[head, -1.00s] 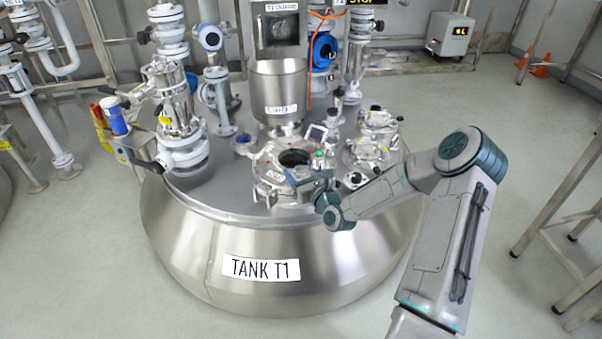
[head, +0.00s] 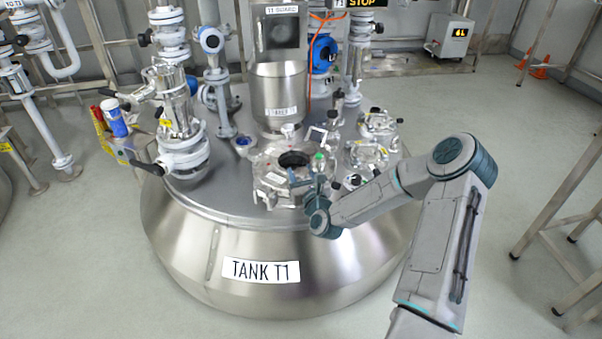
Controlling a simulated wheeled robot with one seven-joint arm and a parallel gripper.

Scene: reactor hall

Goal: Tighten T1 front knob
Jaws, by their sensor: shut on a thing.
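Tank T1 (head: 214,248) is a wide steel vessel in the middle of the head view, with a label on its front. A round manway (head: 268,163) with a dark opening sits on its top, ringed by clamps and knobs. The arm comes in from the right, low over the tank's top.
A green-topped fitting (head: 319,158) stands just behind my gripper. White piping and a valve (head: 183,152) stand at left, and glass-lidded ports (head: 367,155) at right. The floor at front left is clear.

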